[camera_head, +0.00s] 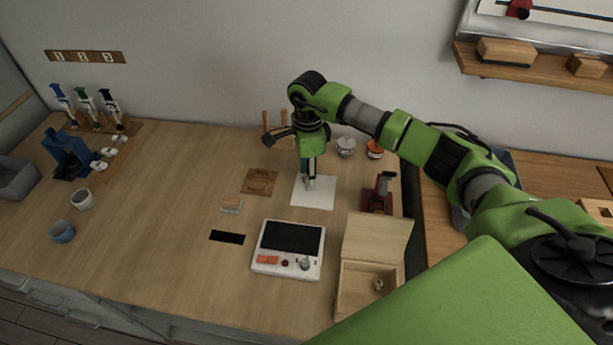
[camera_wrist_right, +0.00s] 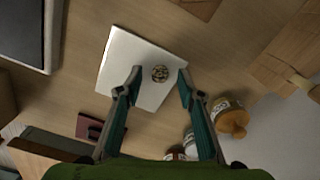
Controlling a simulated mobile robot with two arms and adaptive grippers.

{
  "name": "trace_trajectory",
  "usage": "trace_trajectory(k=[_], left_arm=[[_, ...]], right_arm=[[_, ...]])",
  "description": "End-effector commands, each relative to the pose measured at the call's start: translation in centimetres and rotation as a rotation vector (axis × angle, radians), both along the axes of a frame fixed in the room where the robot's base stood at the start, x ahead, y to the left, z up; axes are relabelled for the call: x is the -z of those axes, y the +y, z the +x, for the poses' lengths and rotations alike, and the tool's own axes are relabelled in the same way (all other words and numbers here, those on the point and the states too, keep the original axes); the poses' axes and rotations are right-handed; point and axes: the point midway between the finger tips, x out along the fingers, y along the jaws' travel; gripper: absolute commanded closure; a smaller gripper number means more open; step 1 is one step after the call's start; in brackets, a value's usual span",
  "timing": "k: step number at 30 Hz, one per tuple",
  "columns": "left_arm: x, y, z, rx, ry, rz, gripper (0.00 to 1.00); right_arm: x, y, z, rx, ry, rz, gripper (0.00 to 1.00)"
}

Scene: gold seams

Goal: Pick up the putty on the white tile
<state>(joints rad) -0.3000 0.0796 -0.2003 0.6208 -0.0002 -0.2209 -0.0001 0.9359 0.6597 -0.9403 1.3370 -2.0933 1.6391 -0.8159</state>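The white tile (camera_head: 318,194) lies flat on the wooden bench below my right arm. It also shows in the right wrist view (camera_wrist_right: 120,62). The putty (camera_wrist_right: 160,73) is a small, dark, speckled lump on the tile; in the head view my gripper hides it or it is too small to make out. My right gripper (camera_head: 309,184) points down over the tile. In the right wrist view its fingers (camera_wrist_right: 159,84) are spread on either side of the putty, with a gap on both sides and nothing held. My left gripper is not in view.
A white scale-like device (camera_head: 288,268) stands in front of the tile. An open wooden box (camera_head: 368,285) with a small lump inside is at front right. A dark red device (camera_head: 378,195) stands right of the tile, and jars (camera_head: 346,147) stand behind. A wooden plate (camera_head: 260,181) lies left.

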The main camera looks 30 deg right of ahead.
Motion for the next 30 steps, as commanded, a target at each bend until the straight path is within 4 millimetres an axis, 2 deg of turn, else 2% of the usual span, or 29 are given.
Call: trace_trajectory(k=[5, 9, 23, 26, 30], left_arm=[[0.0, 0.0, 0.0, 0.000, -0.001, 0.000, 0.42], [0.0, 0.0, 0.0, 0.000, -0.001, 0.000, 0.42], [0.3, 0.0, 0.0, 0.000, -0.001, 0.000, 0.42], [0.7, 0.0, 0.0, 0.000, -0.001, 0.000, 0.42], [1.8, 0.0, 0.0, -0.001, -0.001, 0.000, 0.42]], right_arm=[[0.0, 0.0, 0.0, 0.000, -0.001, 0.000, 0.65], [0.0, 0.0, 0.0, 0.000, -0.001, 0.001, 0.94], [-0.4, 0.0, 0.1, 0.000, -0.002, 0.000, 0.94], [-1.1, 0.0, 0.2, 0.000, -0.005, 0.000, 0.94], [-3.2, -0.1, 0.2, 0.000, -0.007, -0.001, 0.94]])
